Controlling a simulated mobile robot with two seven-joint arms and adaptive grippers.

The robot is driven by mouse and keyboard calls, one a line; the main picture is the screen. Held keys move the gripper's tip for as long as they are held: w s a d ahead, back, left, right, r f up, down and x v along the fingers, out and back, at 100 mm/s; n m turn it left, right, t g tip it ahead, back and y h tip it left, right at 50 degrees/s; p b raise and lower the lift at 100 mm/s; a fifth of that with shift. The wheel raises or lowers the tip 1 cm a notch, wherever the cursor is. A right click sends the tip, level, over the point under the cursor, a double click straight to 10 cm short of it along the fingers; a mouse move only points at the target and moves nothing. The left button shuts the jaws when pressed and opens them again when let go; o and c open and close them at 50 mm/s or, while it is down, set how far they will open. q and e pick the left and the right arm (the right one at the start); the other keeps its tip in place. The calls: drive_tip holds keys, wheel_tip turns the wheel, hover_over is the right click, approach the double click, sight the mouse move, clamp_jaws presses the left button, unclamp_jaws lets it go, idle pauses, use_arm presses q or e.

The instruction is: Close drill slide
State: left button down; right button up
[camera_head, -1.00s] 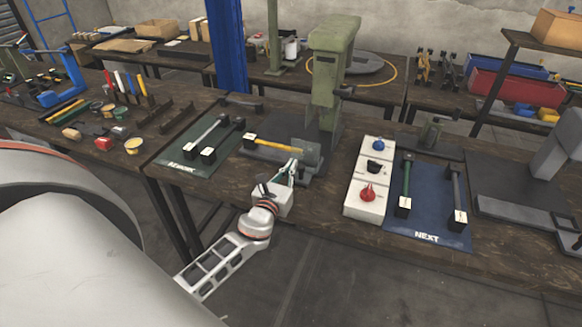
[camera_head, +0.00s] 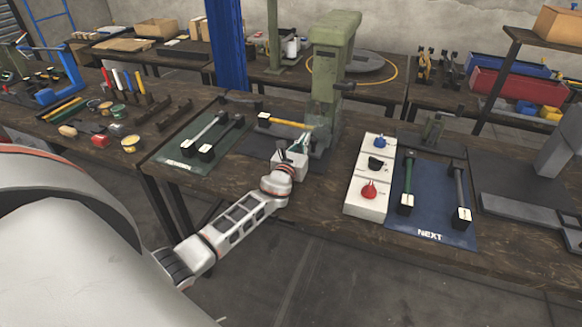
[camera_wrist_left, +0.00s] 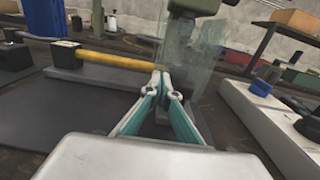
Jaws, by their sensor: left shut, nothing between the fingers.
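The drill slide (camera_wrist_left: 105,80) is a grey slab carrying a yellow bar (camera_head: 288,122) with a dark block at its left end. It lies at the foot of the green press (camera_head: 333,75). In the left wrist view the yellow bar (camera_wrist_left: 115,60) runs across, its right end near a clear guard (camera_wrist_left: 140,48). My left gripper (camera_head: 303,142) is shut and empty, in front of the slide's right part. In the left wrist view its closed fingertips (camera_wrist_left: 165,78) are at the slide's front side; whether they touch it is unclear. My right gripper is not visible.
A white control box (camera_head: 367,190) with blue, black and red knobs stands right of the slide. A blue mat (camera_head: 430,228) with two bars lies beyond it. A green mat (camera_head: 180,153) with two bars lies to the left.

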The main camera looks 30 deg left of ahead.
use_arm(q)
drive_tip(key=shift+b+x, duration=0.3)
drive_tip(key=shift+x, duration=0.95)
drive_tip(key=shift+r, duration=0.25)
